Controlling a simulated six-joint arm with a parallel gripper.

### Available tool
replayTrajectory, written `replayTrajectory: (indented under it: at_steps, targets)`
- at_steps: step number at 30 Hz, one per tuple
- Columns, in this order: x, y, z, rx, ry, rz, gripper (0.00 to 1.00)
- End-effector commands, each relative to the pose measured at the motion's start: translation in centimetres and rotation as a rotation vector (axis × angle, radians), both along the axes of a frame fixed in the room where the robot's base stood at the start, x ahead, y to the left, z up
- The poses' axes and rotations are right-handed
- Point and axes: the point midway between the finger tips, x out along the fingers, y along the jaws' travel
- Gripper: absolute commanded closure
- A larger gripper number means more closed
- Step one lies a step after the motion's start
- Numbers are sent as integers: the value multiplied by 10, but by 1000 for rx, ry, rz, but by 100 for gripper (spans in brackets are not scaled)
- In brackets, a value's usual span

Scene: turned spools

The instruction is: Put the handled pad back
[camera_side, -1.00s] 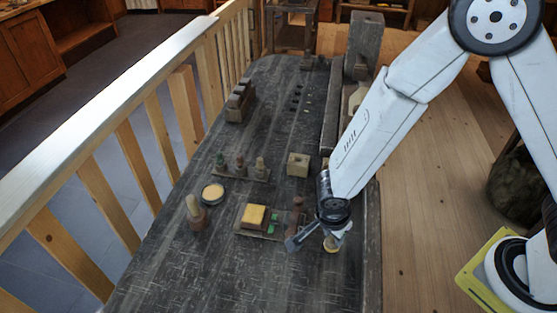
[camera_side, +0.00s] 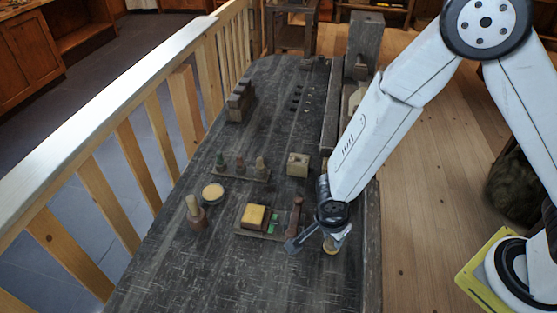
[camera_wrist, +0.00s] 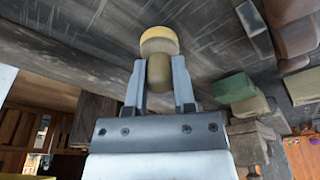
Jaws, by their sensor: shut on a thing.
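The handled pad, with a round tan pad and a wooden handle, shows in the wrist view (camera_wrist: 159,41) and low beside the bench's right side in the side view (camera_side: 331,249). My gripper (camera_wrist: 158,72) is shut on its handle, with a finger on each side. The pad end points away from the gripper. In the side view my gripper (camera_side: 322,236) is low over the dark bench (camera_side: 210,270), just right of a red-brown turned piece. I cannot tell whether the pad touches the bench.
A board with a yellow block (camera_side: 254,216) and green pieces (camera_side: 273,220) lies left of my gripper. Farther left are a round tin (camera_side: 213,192) and a turned wooden piece (camera_side: 195,212). Behind stand a peg rack (camera_side: 241,170) and a holed block (camera_side: 298,164). The front bench is clear.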

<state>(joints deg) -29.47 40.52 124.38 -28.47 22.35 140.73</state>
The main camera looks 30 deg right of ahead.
Motion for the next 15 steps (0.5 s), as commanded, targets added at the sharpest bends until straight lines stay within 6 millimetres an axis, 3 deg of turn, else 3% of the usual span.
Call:
replayTrajectory:
  at_steps: [7, 8, 11, 12, 15]
  targets:
    - [0, 0, -4, 0, 1, 1, 100]
    - [0, 0, -4, 0, 0, 1, 65]
    - [0, 0, -4, 0, 0, 1, 33]
    - [0, 0, -4, 0, 0, 1, 27]
    - [0, 0, -4, 0, 0, 0, 27]
